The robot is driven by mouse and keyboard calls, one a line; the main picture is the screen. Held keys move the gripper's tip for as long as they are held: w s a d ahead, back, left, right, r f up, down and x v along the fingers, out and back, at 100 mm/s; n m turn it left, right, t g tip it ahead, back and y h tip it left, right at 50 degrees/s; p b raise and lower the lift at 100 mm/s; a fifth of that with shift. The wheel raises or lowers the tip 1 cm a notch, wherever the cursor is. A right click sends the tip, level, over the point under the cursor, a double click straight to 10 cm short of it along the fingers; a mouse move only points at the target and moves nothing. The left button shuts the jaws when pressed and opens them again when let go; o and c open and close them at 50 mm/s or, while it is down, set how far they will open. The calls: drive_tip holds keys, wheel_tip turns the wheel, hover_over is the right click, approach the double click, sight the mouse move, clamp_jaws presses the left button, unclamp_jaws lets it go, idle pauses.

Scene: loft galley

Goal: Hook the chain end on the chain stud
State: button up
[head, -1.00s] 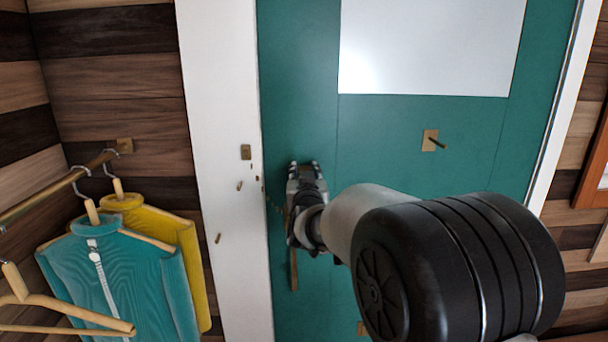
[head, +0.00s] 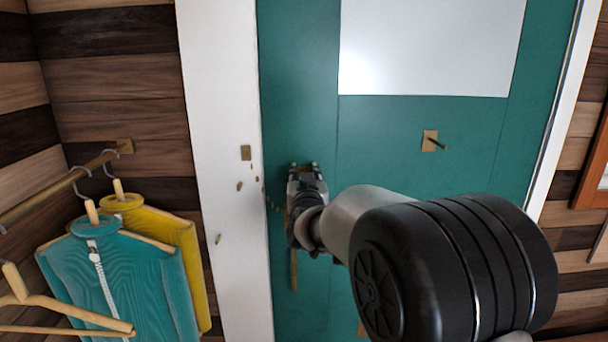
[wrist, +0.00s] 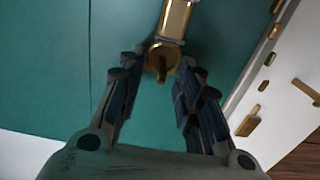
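My gripper (head: 304,166) is in front of the teal door near its left edge. In the wrist view my gripper (wrist: 160,70) has a brass piece (wrist: 175,20) with a round end between its fingertips, filling the gap; it appears to be the chain end. Its long part shows below my gripper in the head view (head: 294,270). Small chain links (head: 266,201) run from the white frame toward my gripper; the join is hidden behind it. The chain stud (head: 436,142), a peg on a brass plate, stands out from the door, right of and slightly above my gripper.
A brass plate (head: 246,152) and small brass pegs sit on the white door frame (head: 222,90). A white panel (head: 430,45) covers the upper door. Garments hang on a rail (head: 60,190) at the left. The door between my gripper and the stud is clear.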

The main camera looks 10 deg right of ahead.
drive_tip(key=o, duration=0.5)
drive_tip(key=shift+c, duration=0.2)
drive_tip(key=s+d+f+g, duration=0.1)
drive_tip(key=s+f+g, duration=0.3)
drive_tip(key=s, duration=1.2)
drive_tip(key=s+d+f+g, duration=0.2)
drive_tip(key=s+f+g, duration=0.3)
drive_tip(key=s, duration=1.2)
drive_tip(key=s+d+f+g+y, duration=0.1)
drive_tip(key=s+f+g, duration=0.3)
drive_tip(key=s, duration=1.2)
drive_tip(key=shift+s+d+f+n, duration=0.4)
drive_tip(key=shift+d, duration=0.2)
